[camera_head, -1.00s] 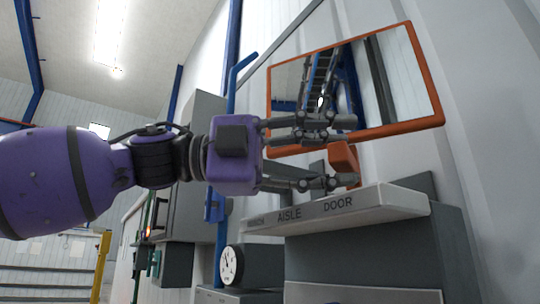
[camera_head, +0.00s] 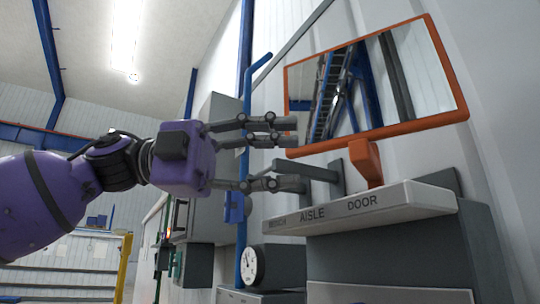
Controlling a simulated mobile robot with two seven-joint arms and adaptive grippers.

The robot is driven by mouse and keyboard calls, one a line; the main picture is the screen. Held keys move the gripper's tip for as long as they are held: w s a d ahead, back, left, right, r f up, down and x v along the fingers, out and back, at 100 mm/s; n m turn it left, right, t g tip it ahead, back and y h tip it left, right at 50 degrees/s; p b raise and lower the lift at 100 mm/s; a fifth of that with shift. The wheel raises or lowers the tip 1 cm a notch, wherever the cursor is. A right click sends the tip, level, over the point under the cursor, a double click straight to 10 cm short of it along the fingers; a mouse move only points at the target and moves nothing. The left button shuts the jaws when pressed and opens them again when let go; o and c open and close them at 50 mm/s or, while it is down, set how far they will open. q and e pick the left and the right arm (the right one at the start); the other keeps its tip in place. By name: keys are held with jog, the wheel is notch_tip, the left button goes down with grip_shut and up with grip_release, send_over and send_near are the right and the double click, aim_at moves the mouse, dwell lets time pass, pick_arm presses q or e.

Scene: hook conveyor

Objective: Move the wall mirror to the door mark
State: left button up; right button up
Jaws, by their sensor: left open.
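The wall mirror (camera_head: 425,85) has an orange frame and hangs on the wall at the upper right. Its orange handle block (camera_head: 366,160) stands below the frame, above the word DOOR on the grey ledge (camera_head: 405,197). The ledge's front carries the marks BENCH, AISLE and DOOR from left to right; the door mark (camera_head: 362,202) is the rightmost. My left gripper (camera_head: 301,155) is open and empty, left of the handle, with a gap between its fingertips and the handle. My right gripper is not in view.
A grey bracket (camera_head: 333,177) sticks out from the wall behind the ledge, close to my left fingers. A round gauge (camera_head: 252,265) and grey boxes are below. A blue pipe (camera_head: 245,150) and a grey cabinet (camera_head: 217,120) stand behind my gripper.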

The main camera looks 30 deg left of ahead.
pick_arm(q)
jog(key=shift+s+a, duration=0.15)
jog(key=shift+a, duration=0.3)
dwell(0.6)
